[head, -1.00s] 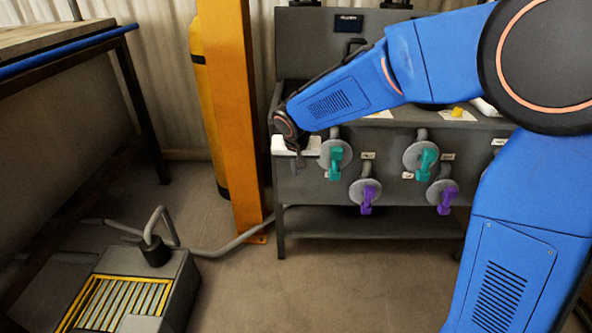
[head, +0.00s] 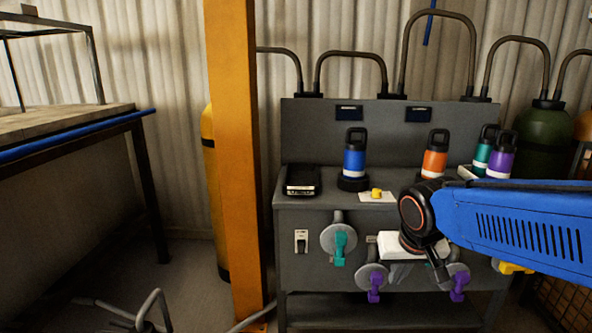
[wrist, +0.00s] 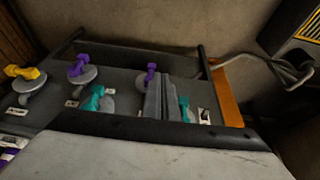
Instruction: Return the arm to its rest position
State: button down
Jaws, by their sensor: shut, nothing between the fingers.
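My gripper (head: 400,272) hangs below the white block of my wrist, in front of the grey bench's front panel (head: 315,272). My blue forearm reaches in from the right edge of the head view. The grey fingers show in the wrist view (wrist: 160,98), closed together and empty. They point toward the panel with the valves, and I cannot tell the exact gap. My wrist hides part of the panel, including most of one teal valve, in the head view.
The panel carries a teal valve (head: 340,247), purple valves (head: 375,285), a yellow handle (head: 514,267) and a white switch (head: 301,240). Bottles, including a blue one (head: 354,160), stand on top. An orange post (head: 236,160) rises left of the bench. Floor between post and left table is mostly open.

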jog(key=s+d+f, duration=0.1)
jog(key=s+d, duration=0.2)
jog(key=s, duration=0.5)
jog(key=s+d+f, duration=0.1)
jog(key=s+d, duration=0.1)
jog(key=s, duration=0.6)
jog(key=shift+s+d, duration=0.15)
jog(key=shift+d, duration=0.25)
jog(key=c, duration=2.5)
grip_release()
